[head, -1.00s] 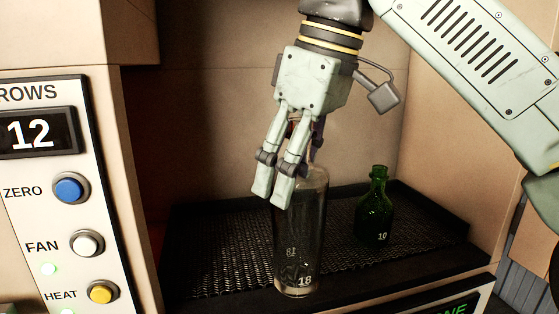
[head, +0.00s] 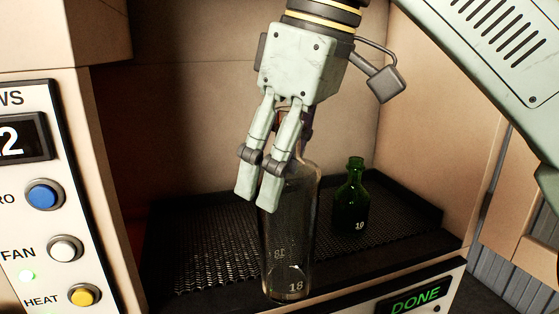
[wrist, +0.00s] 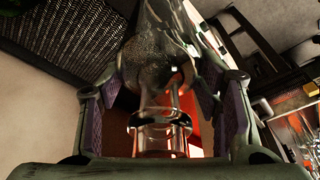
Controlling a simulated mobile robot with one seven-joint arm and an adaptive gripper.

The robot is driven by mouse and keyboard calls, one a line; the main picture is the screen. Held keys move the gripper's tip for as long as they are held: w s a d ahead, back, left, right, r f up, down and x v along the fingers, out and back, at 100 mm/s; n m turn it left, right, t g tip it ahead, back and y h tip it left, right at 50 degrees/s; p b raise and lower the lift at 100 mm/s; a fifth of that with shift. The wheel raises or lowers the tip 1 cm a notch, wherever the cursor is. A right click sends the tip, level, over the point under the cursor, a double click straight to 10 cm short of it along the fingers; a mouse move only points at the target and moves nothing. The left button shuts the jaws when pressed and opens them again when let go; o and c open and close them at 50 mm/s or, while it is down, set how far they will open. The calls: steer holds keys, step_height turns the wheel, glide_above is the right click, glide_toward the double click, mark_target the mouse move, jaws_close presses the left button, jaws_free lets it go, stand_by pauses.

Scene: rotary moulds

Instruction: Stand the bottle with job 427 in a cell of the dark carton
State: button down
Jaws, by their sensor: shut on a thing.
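A tall clear glass bottle (head: 288,235) marked 18 hangs upright below my gripper (head: 264,175) in the head view. My fingers are shut around its upper part. Its base overlaps the front edge of the dark mesh tray (head: 190,250); I cannot tell how far it is clear of it. In the wrist view the clear bottle (wrist: 165,65) lies between the purple finger pads (wrist: 160,110), its neck towards me. I cannot read a job 427 on it. The dark carton cannot be made out in these views.
The oven's side walls flank the opening. A control panel (head: 50,215) with buttons is at the left. A green DONE display (head: 416,299) is below the tray.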

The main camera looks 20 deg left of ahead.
mark_target(281, 108)
steer(key=shift+r+p, duration=3.1)
steer(key=shift+p, duration=0.3)
steer(key=shift+f, duration=0.2)
